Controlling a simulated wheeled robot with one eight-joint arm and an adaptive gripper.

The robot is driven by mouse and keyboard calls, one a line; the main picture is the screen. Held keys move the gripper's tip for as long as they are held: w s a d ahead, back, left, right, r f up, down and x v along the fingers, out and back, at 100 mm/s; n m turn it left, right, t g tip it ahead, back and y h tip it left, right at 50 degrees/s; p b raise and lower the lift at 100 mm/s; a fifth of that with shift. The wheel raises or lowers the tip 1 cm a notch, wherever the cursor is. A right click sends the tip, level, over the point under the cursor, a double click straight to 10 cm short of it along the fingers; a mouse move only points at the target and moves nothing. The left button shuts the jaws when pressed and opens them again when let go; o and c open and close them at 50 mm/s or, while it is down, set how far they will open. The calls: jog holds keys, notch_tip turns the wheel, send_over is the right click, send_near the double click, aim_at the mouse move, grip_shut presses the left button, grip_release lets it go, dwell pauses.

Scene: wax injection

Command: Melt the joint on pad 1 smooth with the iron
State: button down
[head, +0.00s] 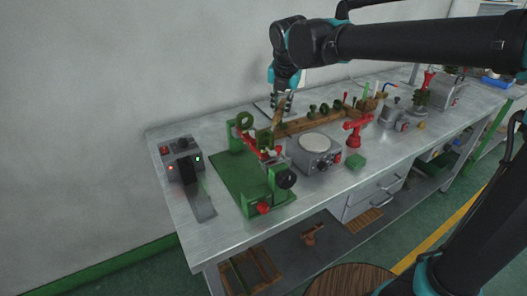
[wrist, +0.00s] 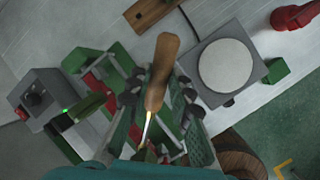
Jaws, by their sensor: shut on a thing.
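The iron has a wooden handle (wrist: 162,70) and a thin metal shaft with a bright tip. My gripper (wrist: 158,92) is shut on the handle. In the head view my gripper (head: 281,101) points down over the back of the bench, with the iron's brown handle (head: 278,117) below it. A green fixture (head: 238,175) with red parts and green rings stands in front and to the left of it. In the wrist view parts of this fixture (wrist: 92,62) lie behind the iron and my fingers. I cannot tell which place is pad 1, and no joint is clearly visible.
A grey device with a round white plate (head: 314,142) stands right of the fixture. A grey box with red and green lights (head: 182,160) stands left. A wooden rack (head: 300,125), a red stand (head: 354,133) and a green block (head: 356,162) are nearby.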

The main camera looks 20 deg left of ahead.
aim_at(284, 100)
jog(key=shift+w+r, duration=1.7)
jog(key=shift+w, duration=0.2)
jog(key=shift+r, duration=2)
